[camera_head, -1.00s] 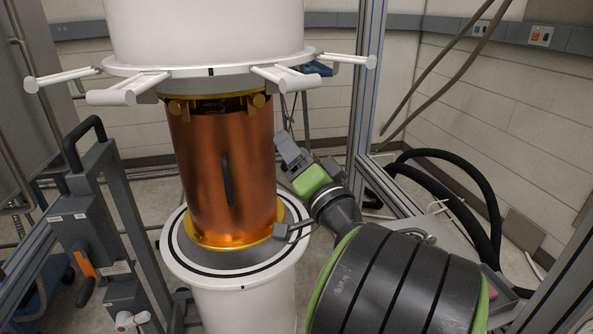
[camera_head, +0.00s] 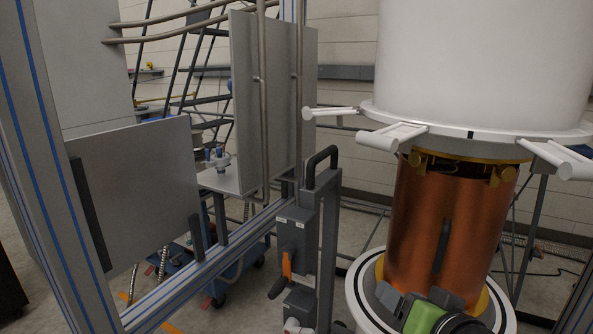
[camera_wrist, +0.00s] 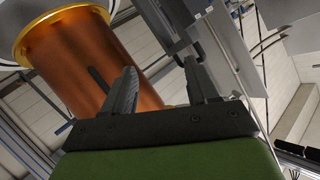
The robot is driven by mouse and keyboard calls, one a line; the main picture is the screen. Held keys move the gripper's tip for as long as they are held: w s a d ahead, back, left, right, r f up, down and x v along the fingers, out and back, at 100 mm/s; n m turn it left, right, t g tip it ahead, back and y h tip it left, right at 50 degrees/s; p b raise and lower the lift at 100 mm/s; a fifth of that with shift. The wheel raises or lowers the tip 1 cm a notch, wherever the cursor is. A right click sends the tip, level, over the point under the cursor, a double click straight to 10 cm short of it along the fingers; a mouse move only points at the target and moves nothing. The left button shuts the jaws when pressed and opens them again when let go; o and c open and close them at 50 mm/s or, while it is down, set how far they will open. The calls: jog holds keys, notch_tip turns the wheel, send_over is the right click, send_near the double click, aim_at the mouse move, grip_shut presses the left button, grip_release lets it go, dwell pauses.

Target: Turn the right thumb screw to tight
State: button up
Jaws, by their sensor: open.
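The copper can (camera_head: 440,225) hangs under the white vessel. At its top edge are two gold knobs that look like thumb screws, a left one (camera_head: 416,159) and a right one (camera_head: 508,173). Whether either is tight cannot be told. My gripper (camera_head: 416,297) is low, in front of the can's bottom end and well below both knobs. In the wrist view my gripper (camera_wrist: 162,80) has its two dark fingers apart with nothing between them. The copper can (camera_wrist: 85,60) lies behind the left finger there. The thumb screws cannot be made out in the wrist view.
White handles (camera_head: 393,135) stick out from the vessel's flange (camera_head: 470,131) above the knobs. A grey post with a black handle (camera_head: 322,165) stands left of the can. A frame rail (camera_head: 200,275) and grey panels (camera_head: 130,195) fill the left side.

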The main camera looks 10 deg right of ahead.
jog(key=s+a+f+n+g, duration=0.3)
jog(key=s+a+f+g, duration=0.1)
jog(key=s+a+f, duration=0.15)
jog(key=s+f+n+g+h, duration=0.15)
jog(key=s+g, duration=0.25)
jog(key=s, duration=0.7)
notch_tip(320, 180, up, 16)
jog(key=p, duration=1.7)
jog(key=shift+a+r+p, duration=0.2)
jog(key=shift+r+p, duration=0.05)
jog(key=shift+p, duration=0.05)
jog(key=shift+w+f, duration=0.1)
jog(key=shift+f, duration=0.05)
